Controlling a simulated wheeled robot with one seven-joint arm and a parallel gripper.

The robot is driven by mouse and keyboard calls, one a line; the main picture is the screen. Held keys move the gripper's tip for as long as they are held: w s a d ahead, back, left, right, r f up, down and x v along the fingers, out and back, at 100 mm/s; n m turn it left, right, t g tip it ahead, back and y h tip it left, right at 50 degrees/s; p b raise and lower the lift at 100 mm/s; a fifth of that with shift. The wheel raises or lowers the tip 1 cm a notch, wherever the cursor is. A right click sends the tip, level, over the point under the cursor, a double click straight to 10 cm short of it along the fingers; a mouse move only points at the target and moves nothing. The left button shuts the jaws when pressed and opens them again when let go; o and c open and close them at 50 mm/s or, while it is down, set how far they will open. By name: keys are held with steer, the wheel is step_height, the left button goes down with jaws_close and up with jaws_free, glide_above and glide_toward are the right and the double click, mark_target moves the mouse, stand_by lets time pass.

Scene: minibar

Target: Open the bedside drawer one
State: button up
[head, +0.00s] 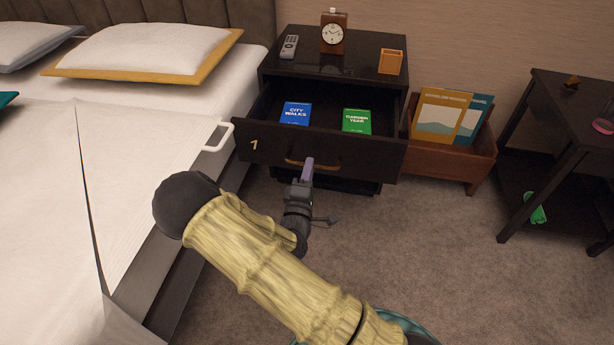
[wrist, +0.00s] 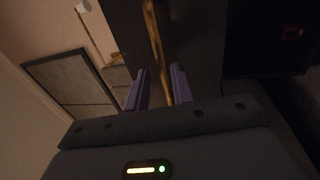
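The bedside drawer marked 1 (head: 262,147) is pulled out from the dark nightstand (head: 334,60). Its inside shows, with a blue "City Walks" book (head: 295,113) and a green "Garden Year" book (head: 356,121) lying in it. A curved brass handle (head: 312,164) is on its front. My gripper (head: 308,170) is at this handle, in front of the drawer. In the wrist view, the brass handle (wrist: 155,45) runs between my two purple fingers (wrist: 159,88). The fingers stand apart, with a gap beside the handle; part of the handle's lower end is hard to make out.
The bed with a white rail (head: 219,136) is close on the left. A wooden magazine box (head: 462,163) and a dark side table (head: 567,120) are on the right. Carpet between is clear.

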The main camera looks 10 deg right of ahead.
steer(key=p+v, duration=0.5)
steer(key=v, duration=1.2)
steer(key=shift+s, duration=0.2)
steer(key=shift+w+f, duration=0.1)
steer(key=shift+w, duration=0.05)
